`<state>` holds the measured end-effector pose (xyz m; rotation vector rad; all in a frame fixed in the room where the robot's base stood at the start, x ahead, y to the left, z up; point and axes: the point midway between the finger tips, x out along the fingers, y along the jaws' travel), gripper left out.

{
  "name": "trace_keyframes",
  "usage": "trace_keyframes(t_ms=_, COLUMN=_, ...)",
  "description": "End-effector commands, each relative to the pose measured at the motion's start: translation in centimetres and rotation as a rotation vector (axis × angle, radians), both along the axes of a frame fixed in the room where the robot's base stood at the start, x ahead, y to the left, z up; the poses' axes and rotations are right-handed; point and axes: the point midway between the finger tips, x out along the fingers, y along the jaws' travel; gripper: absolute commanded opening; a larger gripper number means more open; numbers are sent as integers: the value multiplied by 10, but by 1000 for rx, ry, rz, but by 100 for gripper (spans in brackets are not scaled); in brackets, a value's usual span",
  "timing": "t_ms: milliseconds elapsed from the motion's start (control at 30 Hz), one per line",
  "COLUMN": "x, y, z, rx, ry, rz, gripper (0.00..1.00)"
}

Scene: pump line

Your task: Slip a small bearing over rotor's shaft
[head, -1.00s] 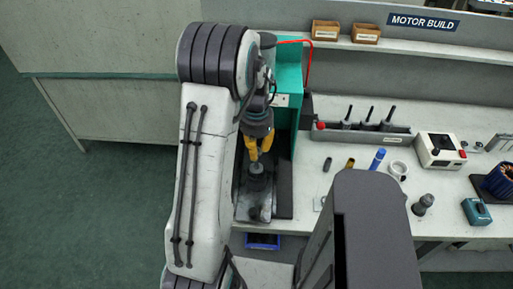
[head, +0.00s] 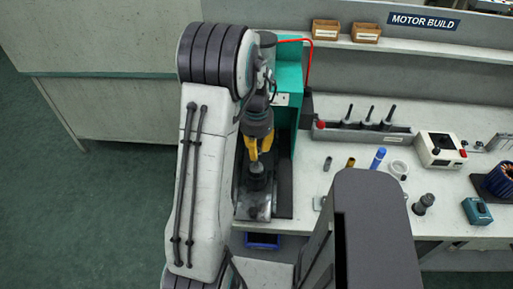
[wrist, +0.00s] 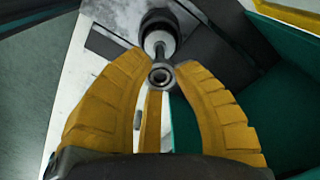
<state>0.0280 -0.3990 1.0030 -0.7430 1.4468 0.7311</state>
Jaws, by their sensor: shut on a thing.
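My gripper (head: 258,158) reaches down in front of the teal machine in the head view, its yellow fingers pointing downward. A dark rotor (head: 257,183) stands just below the fingertips in the head view. In the wrist view the rotor (wrist: 158,23) shows beyond the bearing, with its pale shaft pointing toward it. The bearing appears near the shaft's end; I cannot tell whether they touch. The bearing is too small to make out in the head view.
The teal machine (head: 289,75) stands close behind and right of my gripper. A grey tray (head: 340,135) with several dark shafted parts is on the bench to the right. A blue bin (head: 262,241) sits below the front edge. Several small parts lie right of the machine.

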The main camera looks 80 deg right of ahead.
Motion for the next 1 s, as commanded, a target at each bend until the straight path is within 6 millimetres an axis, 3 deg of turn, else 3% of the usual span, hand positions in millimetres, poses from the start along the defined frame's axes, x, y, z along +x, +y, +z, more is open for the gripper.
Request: trace_keyframes(t_ms=1000, x=0, y=0, z=-28, rx=1, ry=-1, rz=0, gripper=10)
